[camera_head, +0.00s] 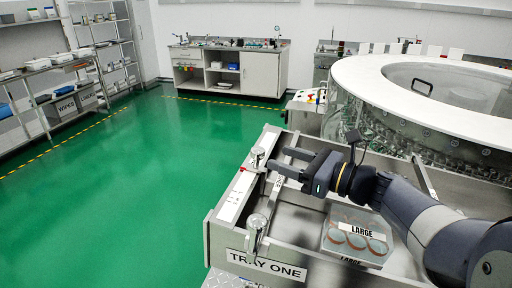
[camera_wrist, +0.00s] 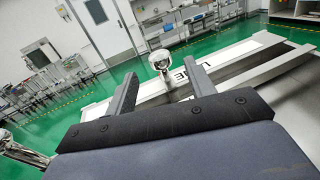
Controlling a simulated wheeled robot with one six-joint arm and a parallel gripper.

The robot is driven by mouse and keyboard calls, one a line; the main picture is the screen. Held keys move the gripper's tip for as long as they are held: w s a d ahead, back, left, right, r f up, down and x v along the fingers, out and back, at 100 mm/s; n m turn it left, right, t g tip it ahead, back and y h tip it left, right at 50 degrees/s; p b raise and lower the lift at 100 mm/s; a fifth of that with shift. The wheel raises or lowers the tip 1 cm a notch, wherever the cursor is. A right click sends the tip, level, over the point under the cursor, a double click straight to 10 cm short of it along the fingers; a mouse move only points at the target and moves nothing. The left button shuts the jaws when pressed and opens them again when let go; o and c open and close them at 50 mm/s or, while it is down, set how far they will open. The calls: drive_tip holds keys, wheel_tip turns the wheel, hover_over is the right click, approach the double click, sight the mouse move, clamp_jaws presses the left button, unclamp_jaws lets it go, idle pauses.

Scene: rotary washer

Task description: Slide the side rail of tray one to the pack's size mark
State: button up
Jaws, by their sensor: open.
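Tray one (camera_head: 222,246) is a metal tray with a "TRAY ONE" label (camera_head: 266,266) on its front. A clear pack (camera_head: 357,240) marked "LARGE" lies inside it. The side rail (camera_head: 276,188) is a metal bar near the tray's left side, with a near knob (camera_head: 257,222) and a far knob (camera_head: 257,154). A white size strip (camera_head: 236,195) runs along the left wall, with a small red mark near the far knob. My gripper (camera_head: 278,158) is open over the rail's far part. In the wrist view, a round knob (camera_wrist: 160,60) shows beyond and between the open fingertips (camera_wrist: 168,75); strip lettering is partly hidden.
A large round washer (camera_head: 430,100) with a clear wall stands behind the tray at right. Shelves (camera_head: 60,85) line the left wall and a bench (camera_head: 228,70) stands at the back. The green floor left of the tray is clear.

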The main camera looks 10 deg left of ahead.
sight(257, 148)
drive_tip(key=p+x, duration=0.1)
drive_tip(key=x, duration=0.6)
drive_tip(key=shift+w+a, duration=0.1)
drive_tip(key=shift+a, duration=0.2)
clamp_jaws()
